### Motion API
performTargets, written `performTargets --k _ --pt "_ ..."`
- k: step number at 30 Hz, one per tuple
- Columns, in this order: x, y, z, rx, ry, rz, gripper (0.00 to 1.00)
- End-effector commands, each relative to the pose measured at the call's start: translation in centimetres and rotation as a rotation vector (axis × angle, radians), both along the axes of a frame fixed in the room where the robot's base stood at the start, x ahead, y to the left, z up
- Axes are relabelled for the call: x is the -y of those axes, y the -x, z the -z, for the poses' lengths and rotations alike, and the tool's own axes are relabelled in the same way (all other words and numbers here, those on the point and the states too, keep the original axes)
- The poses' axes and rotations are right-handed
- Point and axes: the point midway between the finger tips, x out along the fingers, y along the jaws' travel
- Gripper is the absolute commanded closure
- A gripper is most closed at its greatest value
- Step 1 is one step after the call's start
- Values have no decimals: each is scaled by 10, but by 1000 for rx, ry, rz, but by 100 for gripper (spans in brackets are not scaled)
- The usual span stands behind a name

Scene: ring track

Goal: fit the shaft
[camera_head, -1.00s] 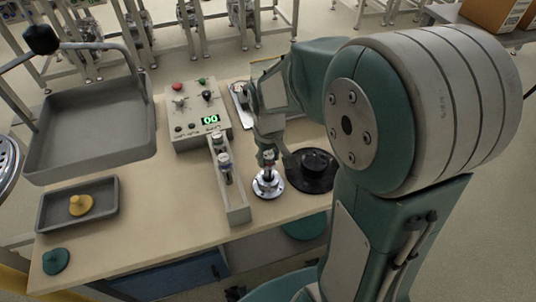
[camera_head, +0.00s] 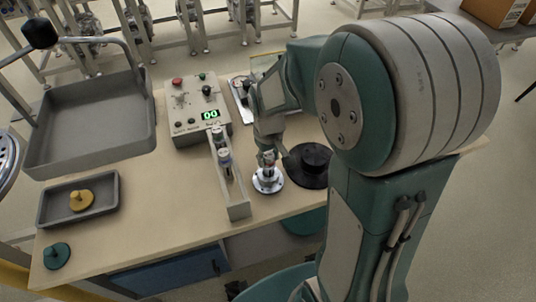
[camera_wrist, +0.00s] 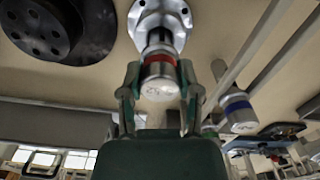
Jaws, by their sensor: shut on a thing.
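My gripper (camera_wrist: 158,95) is shut on a metal shaft with a red band (camera_wrist: 159,60), its fingers on either side of the shaft. In the wrist view the shaft lines up with the centre of a round silver flange (camera_wrist: 160,18); a darker, narrower part shows between band and flange. I cannot tell how deep it sits. In the head view the flange (camera_head: 267,184) stands on the table and my gripper (camera_head: 268,155) is right above it. A second shaft with a blue band (camera_head: 225,162) stands in a grey rack (camera_head: 238,210) and shows in the wrist view (camera_wrist: 238,110).
A black round base (camera_head: 314,165) stands close right of the flange. A control box (camera_head: 200,115) reading 00 is behind the rack. A grey bin (camera_head: 90,130), a tray (camera_head: 105,195) with a yellow knob (camera_head: 80,200) and a teal knob (camera_head: 56,256) are at left.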

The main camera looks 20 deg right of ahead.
Motion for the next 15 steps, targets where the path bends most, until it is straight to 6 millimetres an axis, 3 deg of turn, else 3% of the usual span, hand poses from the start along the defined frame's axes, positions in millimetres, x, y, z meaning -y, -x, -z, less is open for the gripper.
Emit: performTargets --k 1,3,15 --pt "0 0 0 2 0 0 47" --pt "0 0 0 2 0 0 16" --pt "0 0 0 0 0 0 16"
